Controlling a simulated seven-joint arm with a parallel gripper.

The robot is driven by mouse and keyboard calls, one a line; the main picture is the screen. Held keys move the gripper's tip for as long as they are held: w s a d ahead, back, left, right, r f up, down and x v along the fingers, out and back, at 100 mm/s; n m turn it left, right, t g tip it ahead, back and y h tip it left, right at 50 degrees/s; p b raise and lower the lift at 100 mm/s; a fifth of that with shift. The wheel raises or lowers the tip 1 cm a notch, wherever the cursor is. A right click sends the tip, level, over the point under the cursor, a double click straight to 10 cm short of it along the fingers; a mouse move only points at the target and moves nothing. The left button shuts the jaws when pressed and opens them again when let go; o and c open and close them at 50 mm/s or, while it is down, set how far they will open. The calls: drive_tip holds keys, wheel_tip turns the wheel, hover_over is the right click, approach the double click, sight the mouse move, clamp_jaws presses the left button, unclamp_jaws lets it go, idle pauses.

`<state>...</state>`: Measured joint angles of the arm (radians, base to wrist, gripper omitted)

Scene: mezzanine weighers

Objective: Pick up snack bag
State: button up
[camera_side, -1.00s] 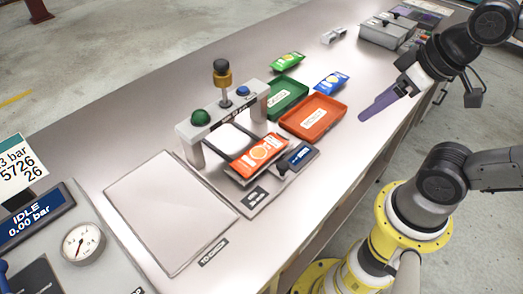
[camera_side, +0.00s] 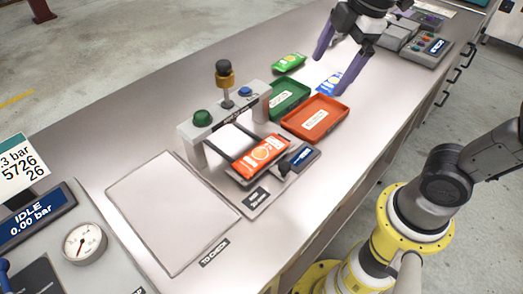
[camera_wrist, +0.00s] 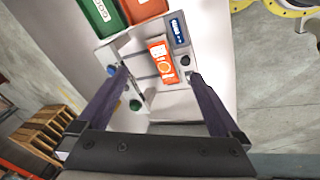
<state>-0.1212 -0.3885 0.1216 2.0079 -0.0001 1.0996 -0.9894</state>
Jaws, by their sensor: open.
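An orange snack bag (camera_side: 263,152) lies on the weigher (camera_side: 252,200) under its small gantry. In the wrist view the orange bag (camera_wrist: 161,62) appears between my fingertips, some way beyond them. A blue snack bag (camera_side: 328,86) lies behind the red tray, partly covered by my right finger in the side view. A green snack bag (camera_side: 289,62) lies at the back, behind the green tray. My gripper (camera_side: 329,76) is open and empty, with its purple fingers pointing down above the table. In the wrist view my gripper (camera_wrist: 157,74) is spread wide.
The gantry (camera_side: 215,118) with a green button and a knob stands over the weigher. A red tray (camera_side: 342,122) and a green tray (camera_side: 303,87) sit behind it. A bare marked pad (camera_side: 170,212) is at front left. Grey boxes stand at the far right.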

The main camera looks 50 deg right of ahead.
drive_tip(key=w+a+f+n+g, duration=0.2)
drive_tip(key=w+a+n, duration=0.15)
drive_tip(key=w, duration=0.25)
drive_tip(key=n+g, duration=0.1)
drive_tip(key=n, duration=0.1)
hover_over(260, 153)
wheel_tip(260, 153, down, 7)
drive_tip(key=f, duration=0.6)
drive_tip(key=shift+s+d+f, duration=0.15)
drive_tip(key=shift+d+f, duration=0.15)
drive_tip(key=shift+a+f, duration=0.15)
drive_tip(key=shift+f, duration=1.45)
drive_tip(key=shift+a+f, duration=0.1)
drive_tip(key=shift+f, duration=1.45)
drive_tip(key=c, duration=1.4)
drive_tip(key=shift+r, duration=0.1)
drive_tip(key=shift+c, duration=0.2)
drive_tip(key=shift+w+r, duration=0.1)
drive_tip(key=shift+w, duration=0.1)
